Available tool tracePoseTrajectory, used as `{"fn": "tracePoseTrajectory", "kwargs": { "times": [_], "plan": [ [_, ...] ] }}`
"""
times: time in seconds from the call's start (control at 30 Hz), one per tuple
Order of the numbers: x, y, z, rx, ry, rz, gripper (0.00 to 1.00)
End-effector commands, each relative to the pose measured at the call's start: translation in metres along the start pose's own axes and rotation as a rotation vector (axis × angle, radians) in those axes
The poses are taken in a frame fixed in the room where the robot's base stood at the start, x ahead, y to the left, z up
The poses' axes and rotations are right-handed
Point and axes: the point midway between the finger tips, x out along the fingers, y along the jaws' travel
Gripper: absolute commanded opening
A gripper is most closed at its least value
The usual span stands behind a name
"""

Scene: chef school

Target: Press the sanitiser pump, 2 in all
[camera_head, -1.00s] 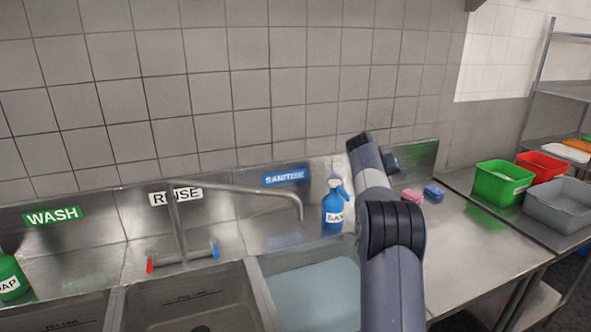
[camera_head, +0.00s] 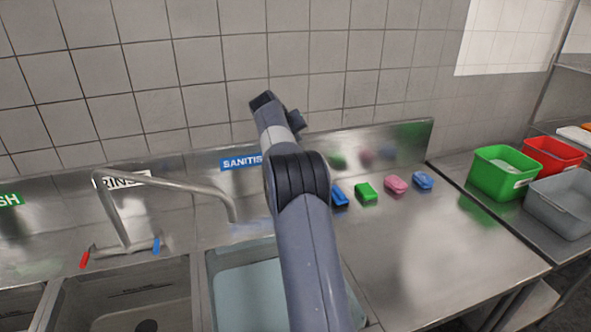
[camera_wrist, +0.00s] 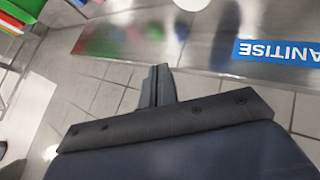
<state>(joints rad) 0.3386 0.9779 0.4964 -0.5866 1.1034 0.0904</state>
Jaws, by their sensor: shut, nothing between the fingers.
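The blue sanitiser bottle does not show in the head view now; my arm covers the part of the ledge right of the blue SANITISE sign (camera_head: 241,162). In the wrist view the sign (camera_wrist: 275,52) appears upside down at the right. My gripper (camera_wrist: 158,72) shows there with its fingers together and nothing between them, in front of the tiled wall and steel backsplash. A small white shape (camera_wrist: 192,4) is cut off at the top edge; I cannot tell what it is. In the head view my fingertips are not clearly visible.
Sinks with a bent tap (camera_head: 170,185) lie at the left. Blue, green and pink sponges (camera_head: 396,184) line the steel counter (camera_head: 440,250) right of my arm. Green (camera_head: 505,172), red (camera_head: 552,155) and grey tubs (camera_head: 562,205) stand at the right. The counter's front is clear.

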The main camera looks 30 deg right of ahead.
Motion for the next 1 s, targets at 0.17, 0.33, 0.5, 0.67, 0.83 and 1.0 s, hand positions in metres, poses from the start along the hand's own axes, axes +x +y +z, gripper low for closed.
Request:
{"fn": "tracePoseTrajectory", "kwargs": {
  "times": [0.17, 0.33, 0.5, 0.67, 0.83, 1.0],
  "plan": [
    [0.001, -0.001, 0.001, 0.0, 0.0, 0.0, 0.0],
    [0.01, -0.007, 0.008, -0.002, -0.003, 0.0, 0.0],
    [0.027, -0.02, 0.02, -0.002, -0.003, -0.001, 0.0],
    [0.045, -0.033, 0.034, -0.002, -0.001, -0.001, 0.0],
    [0.057, -0.041, 0.042, 0.0, 0.0, 0.0, 0.0],
    [0.061, -0.045, 0.045, 0.001, 0.0, 0.0, 0.0]
  ]
}}
